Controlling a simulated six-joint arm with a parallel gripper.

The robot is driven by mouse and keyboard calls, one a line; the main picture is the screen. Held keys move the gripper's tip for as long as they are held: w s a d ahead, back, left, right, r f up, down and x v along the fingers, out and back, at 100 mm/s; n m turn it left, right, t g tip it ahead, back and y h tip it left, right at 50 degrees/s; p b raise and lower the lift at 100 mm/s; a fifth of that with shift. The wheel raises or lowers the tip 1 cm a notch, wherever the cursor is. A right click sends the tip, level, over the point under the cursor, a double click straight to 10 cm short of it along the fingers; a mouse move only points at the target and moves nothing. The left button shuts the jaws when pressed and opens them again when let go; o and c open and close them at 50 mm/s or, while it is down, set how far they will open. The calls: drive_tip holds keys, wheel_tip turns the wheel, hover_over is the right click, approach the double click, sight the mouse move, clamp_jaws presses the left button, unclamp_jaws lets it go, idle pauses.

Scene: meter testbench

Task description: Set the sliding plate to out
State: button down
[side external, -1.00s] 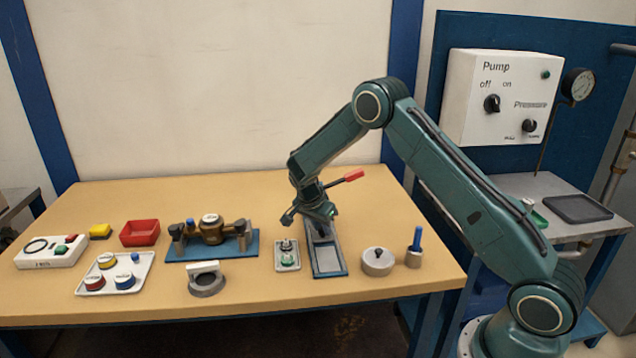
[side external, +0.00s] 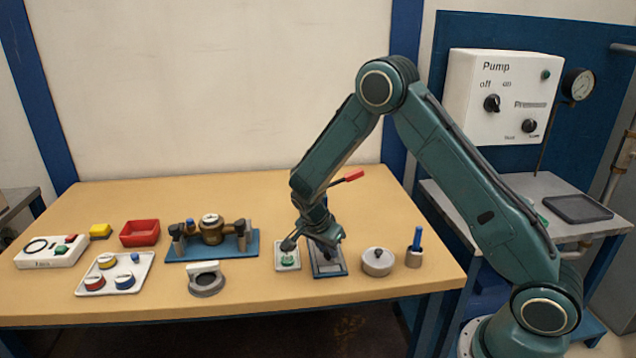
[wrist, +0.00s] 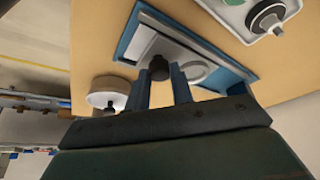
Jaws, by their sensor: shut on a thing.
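The sliding plate fixture (side external: 343,272) is a blue-edged frame on the table, right of centre, mostly covered by my gripper (side external: 323,251) in the side view. In the wrist view the blue frame (wrist: 133,35) holds a pale grey plate (wrist: 205,58), with a round light disc beside a dark knob (wrist: 187,65). My gripper (wrist: 168,75) has its two blue-grey fingers down at the dark knob and is shut on it. The fingers hide part of the knob and plate.
A tray with a small device (side external: 287,262) stands close on the left. A round lidded pot (side external: 377,262) and a blue-handled peg (side external: 415,247) stand to the right. A red-tipped lever (side external: 347,177) shows behind my arm.

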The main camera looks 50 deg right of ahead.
drive_tip(key=shift+s+a, duration=0.15)
drive_tip(key=shift+a, duration=0.15)
drive_tip(key=c, duration=1.2)
unclamp_jaws()
drive_tip(key=shift+d+r, duration=0.1)
drive_tip(key=shift+v, duration=0.8)
drive_tip(key=v, duration=1.2)
drive_tip(key=shift+r, duration=0.1)
